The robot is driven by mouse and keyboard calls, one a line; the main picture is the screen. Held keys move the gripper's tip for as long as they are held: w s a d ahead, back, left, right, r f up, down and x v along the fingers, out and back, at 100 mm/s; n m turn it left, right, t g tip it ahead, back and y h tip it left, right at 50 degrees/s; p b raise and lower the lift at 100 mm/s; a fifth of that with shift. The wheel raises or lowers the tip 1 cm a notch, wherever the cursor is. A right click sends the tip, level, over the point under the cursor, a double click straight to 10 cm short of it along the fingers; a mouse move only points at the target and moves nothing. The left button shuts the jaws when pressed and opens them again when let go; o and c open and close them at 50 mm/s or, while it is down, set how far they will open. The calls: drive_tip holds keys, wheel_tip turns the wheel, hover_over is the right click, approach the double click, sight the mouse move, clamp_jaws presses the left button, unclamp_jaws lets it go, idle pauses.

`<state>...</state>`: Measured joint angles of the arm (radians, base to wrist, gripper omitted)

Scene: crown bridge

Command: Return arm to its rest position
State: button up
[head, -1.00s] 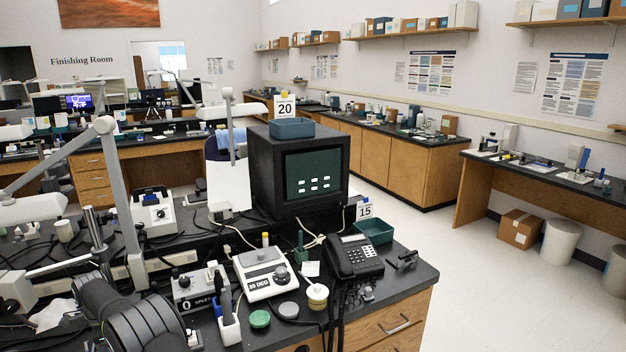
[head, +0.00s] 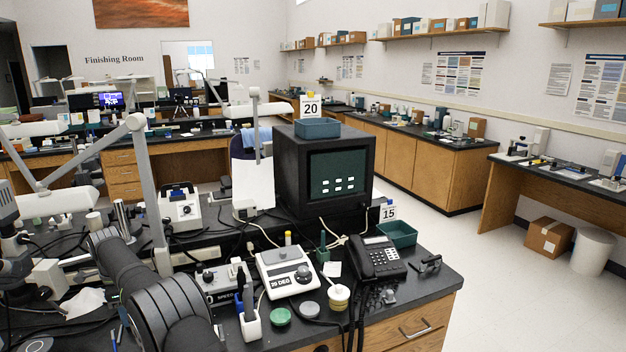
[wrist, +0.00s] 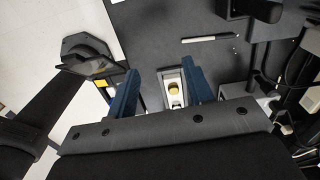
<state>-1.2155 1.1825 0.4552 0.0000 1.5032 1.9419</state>
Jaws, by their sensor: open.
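My gripper (wrist: 160,68) shows in the wrist view with its two blue fingers spread apart over the dark bench top. Nothing is held between them. A white holder with a yellowish round piece (wrist: 173,90) shows in the gap, below the fingers; I cannot tell how far below. In the head view, my dark arm (head: 150,292) crosses the lower left of the bench. I cannot make out the gripper there.
The near bench carries a black monitor box (head: 325,170), a telephone (head: 376,258), a white scale-like device (head: 287,272) and a jointed lamp (head: 150,190). In the wrist view, a pen-like stick (wrist: 205,38) lies on bare bench. Open floor (head: 480,250) is at right.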

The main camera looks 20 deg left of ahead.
drive_tip(key=f, duration=1)
drive_tip(key=shift+w+f, duration=0.35)
drive_tip(key=shift+f, duration=0.05)
drive_tip(key=w+d+r, duration=0.7)
drive_tip(key=d+r, duration=0.3)
drive_tip(key=r, duration=0.1)
drive_tip(key=shift+m, duration=0.3)
drive_tip(key=s+d+f, duration=0.1)
drive_tip(key=s+d, duration=0.1)
drive_tip(key=d, duration=0.2)
drive_tip(key=s+d+f, duration=0.2)
drive_tip(key=s+d, duration=0.1)
drive_tip(key=d, duration=0.2)
drive_tip(key=s+d+f, duration=0.2)
drive_tip(key=d, duration=0.2)
drive_tip(key=shift+s+d, duration=0.25)
drive_tip(key=shift+s, duration=0.05)
drive_tip(key=f, duration=0.4)
drive_tip(key=shift+s+d+f, duration=0.25)
drive_tip(key=shift+d+f, duration=0.05)
drive_tip(key=shift+d, duration=0.1)
drive_tip(key=shift+f, duration=0.6)
drive_tip(key=shift+r, duration=0.1)
wheel_tip(320, 180, up, 6)
drive_tip(key=a, duration=0.1)
drive_tip(key=w+a+r, duration=0.2)
drive_tip(key=w+a, duration=0.3)
drive_tip(key=a, duration=0.4)
drive_tip(key=shift+w+r, duration=0.2)
